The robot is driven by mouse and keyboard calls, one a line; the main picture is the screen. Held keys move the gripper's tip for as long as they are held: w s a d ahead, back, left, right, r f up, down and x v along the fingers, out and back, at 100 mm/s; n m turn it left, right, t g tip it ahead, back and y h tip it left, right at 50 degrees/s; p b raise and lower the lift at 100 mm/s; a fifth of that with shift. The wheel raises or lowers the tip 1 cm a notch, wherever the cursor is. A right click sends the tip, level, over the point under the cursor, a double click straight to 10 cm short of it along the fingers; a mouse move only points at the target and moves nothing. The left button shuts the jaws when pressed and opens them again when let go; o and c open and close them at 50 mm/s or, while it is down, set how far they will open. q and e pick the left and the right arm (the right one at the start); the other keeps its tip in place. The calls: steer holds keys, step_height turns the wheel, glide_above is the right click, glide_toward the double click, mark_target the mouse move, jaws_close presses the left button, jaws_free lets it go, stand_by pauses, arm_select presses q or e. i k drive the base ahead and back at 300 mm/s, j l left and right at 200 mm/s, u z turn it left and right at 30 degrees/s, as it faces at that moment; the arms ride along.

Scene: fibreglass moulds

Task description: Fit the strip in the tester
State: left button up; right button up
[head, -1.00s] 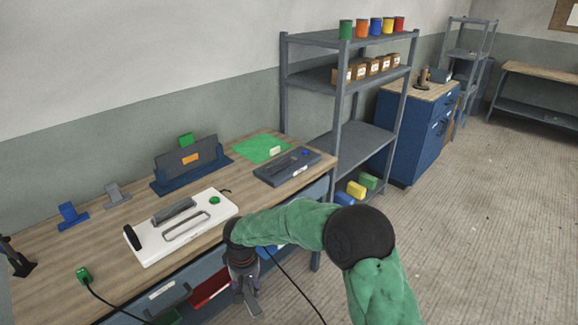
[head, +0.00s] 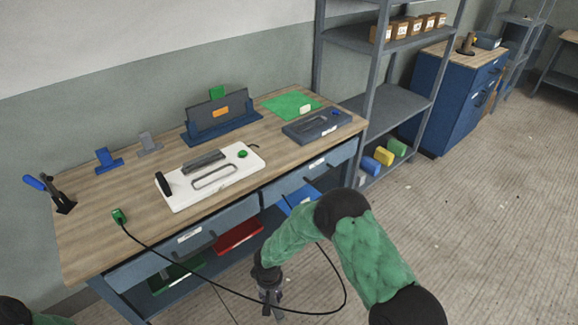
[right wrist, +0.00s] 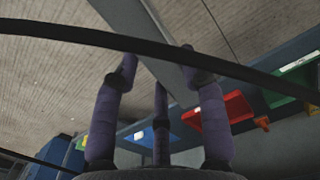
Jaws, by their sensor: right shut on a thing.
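The tester appears to be the white flat unit (head: 212,179) on the workbench, with a black handle at its left, a grey bar, an oblong loop and a green button. My right gripper (head: 270,305) hangs low in front of the bench, below the top and well apart from the tester. In the right wrist view, its purple fingers (right wrist: 158,85) are shut on a flat grey strip (right wrist: 150,22), which runs up out of the picture. The strip cannot be made out clearly in the head view. My left gripper is out of view.
A black cable (head: 225,290) from a green plug (head: 118,216) loops near my right gripper and crosses its wrist view. A dark blue stand (head: 222,133), a grey tray (head: 318,127) and a green mat (head: 291,105) occupy the bench's back and right.

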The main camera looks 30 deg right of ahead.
mark_target(309, 125)
steer(key=l+u, duration=0.75)
steer(key=u, duration=0.15)
steer(key=l+u, duration=0.45)
steer(key=k+l+u, duration=0.1)
steer(key=l, duration=0.35)
steer(key=k+l+u, duration=0.15)
steer(key=l, duration=0.25)
steer(key=k+l+u, duration=0.1)
steer(key=k+l, duration=0.15)
steer(key=l, duration=0.15)
steer(key=k+l+u, duration=0.15)
steer(key=l, duration=0.25)
steer(key=k+l+u, duration=0.1)
steer(key=k+l, duration=0.2)
steer(key=l, duration=0.1)
